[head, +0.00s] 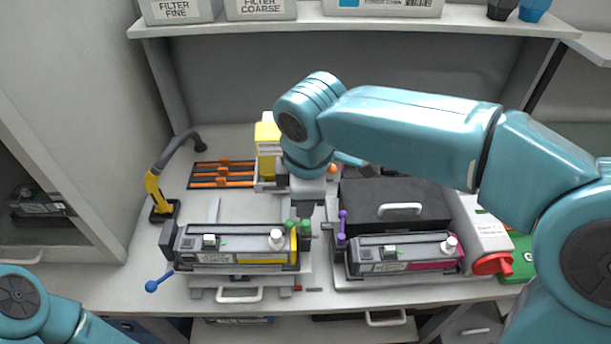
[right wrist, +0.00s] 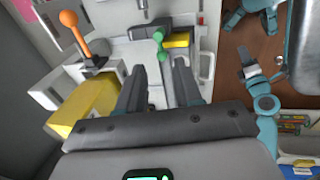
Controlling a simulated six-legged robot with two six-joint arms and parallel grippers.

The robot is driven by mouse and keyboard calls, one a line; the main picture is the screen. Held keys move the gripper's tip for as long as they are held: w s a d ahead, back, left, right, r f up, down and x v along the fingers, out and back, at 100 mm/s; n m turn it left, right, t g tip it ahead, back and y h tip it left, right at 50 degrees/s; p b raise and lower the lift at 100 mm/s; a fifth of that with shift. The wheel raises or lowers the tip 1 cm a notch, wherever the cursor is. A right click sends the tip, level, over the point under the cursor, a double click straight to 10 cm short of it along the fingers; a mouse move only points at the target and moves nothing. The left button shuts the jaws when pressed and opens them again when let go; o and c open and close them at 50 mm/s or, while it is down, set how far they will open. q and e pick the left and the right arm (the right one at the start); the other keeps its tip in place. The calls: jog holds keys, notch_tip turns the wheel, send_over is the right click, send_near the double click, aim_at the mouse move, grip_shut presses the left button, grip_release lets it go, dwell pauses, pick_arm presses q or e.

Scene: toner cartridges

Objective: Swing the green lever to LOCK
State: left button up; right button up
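The green lever (head: 305,225) is at the right end of the left printer unit, beside the yellow-ended cartridge (head: 240,247). In the right wrist view the green lever (right wrist: 159,42) lies just beyond the fingertips, roughly in line with the gap between them. My right gripper (head: 304,210) points down close above the lever and partly hides the area behind it. In the right wrist view its two fingers (right wrist: 160,70) are apart with nothing between them. No LOCK mark is legible.
A yellow and white block (head: 267,140) stands just behind my right gripper. A second unit with a purple lever (head: 342,222) and magenta-ended cartridge (head: 405,255) is to the right. A blue-knobbed lever (head: 152,286) sticks out at front left. A yellow-black curved handle (head: 155,190) stands at left.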

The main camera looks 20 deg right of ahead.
jog(key=v, duration=0.6)
jog(key=shift+r, duration=0.25)
jog(key=shift+s, duration=0.15)
